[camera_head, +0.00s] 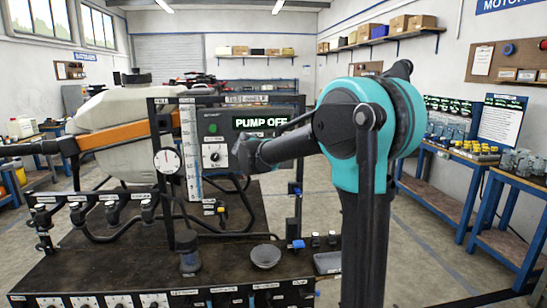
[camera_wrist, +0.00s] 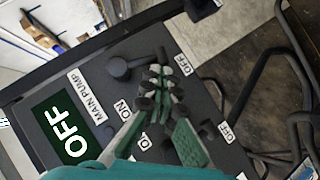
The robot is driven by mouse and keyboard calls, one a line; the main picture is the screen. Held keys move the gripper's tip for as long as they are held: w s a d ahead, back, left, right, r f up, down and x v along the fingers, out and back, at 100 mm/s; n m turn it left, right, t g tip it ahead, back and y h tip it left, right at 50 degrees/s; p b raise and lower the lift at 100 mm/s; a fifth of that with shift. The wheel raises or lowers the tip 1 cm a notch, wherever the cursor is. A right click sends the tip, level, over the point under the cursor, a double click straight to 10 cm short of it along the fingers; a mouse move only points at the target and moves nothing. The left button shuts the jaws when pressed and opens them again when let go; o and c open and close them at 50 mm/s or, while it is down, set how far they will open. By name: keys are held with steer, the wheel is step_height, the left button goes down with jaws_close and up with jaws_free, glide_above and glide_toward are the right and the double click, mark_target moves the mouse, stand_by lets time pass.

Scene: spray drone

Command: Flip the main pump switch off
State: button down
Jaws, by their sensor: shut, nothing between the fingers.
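The control panel (camera_head: 222,128) stands upright on the bench. Its display (camera_head: 263,123) reads PUMP OFF in the head view, and the display (camera_wrist: 62,127) shows OFF in the wrist view. Beside it is the MAIN PUMP label (camera_wrist: 86,95). A black switch with a round base (camera_wrist: 118,68) sits between ON and OFF labels, its lever partly hidden near my fingertips. My gripper (camera_wrist: 160,72) is shut and empty, its tips close to the lever; I cannot tell whether they touch. In the head view my gripper (camera_head: 245,155) is in front of the panel's right part, hiding the switch.
A dial (camera_head: 214,156) and gauge (camera_head: 167,160) are left of my gripper. Black hoses and valves (camera_head: 100,205) crowd the bench. Another OFF-labelled control (camera_wrist: 222,132) lies near the fingers. Open floor (camera_head: 440,240) lies to the right, before blue worktables (camera_head: 450,175).

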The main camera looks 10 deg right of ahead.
steer(key=shift+d+f+h, duration=0.3)
steer(key=shift+f+h, duration=0.05)
steer(key=shift+h, duration=0.05)
steer(key=shift+f, duration=0.1)
stand_by(0.6)
